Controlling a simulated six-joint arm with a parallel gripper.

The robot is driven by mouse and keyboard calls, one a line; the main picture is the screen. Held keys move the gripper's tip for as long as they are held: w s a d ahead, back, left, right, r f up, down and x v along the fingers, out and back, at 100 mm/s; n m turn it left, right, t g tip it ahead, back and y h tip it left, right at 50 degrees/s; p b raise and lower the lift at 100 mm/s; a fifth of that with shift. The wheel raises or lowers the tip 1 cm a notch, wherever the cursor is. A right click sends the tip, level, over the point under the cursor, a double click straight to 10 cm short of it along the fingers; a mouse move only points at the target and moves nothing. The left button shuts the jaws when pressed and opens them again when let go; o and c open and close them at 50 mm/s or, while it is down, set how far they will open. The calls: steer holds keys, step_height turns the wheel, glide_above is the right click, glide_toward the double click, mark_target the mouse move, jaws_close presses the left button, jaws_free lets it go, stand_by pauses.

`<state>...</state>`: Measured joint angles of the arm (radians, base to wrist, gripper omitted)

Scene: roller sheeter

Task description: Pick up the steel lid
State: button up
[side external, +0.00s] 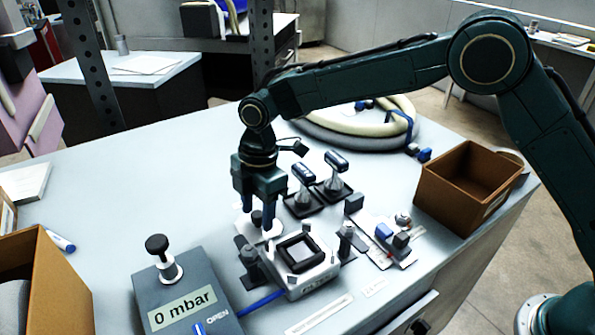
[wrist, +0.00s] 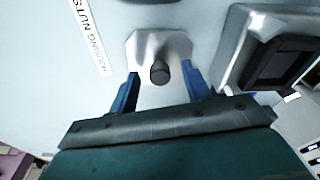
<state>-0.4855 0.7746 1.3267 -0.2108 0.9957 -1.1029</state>
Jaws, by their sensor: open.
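The steel lid (wrist: 150,42) is a small pale metal plate with cut corners and a dark round knob (wrist: 159,72) on top. It lies flat on the bench, and it also shows in the side view (side external: 244,230), partly hidden by the fingers. My gripper (side external: 256,222) points down right over it, with its blue fingers on either side of the knob. In the wrist view the gripper (wrist: 160,76) shows a gap between each finger and the knob. The fingers are open and hold nothing.
A metal housing with a black square frame (side external: 300,253) stands close right of the lid, with dark clamps beside it. Two black-handled tools (side external: 304,175) stand behind. A grey box reading 0 mbar (side external: 186,302) is at front left. A cardboard box (side external: 462,192) stands right.

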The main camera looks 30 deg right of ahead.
mark_target(260, 216)
jaws_close()
steer(key=shift+r, duration=0.1)
stand_by(0.3)
step_height(260, 216, up, 10)
stand_by(0.7)
stand_by(0.5)
steer(key=s+d+r, duration=0.1)
steer(key=s+r, duration=0.2)
steer(key=s, duration=0.9)
steer(key=shift+s+d+n, duration=0.3)
steer(key=shift+d+n, duration=0.1)
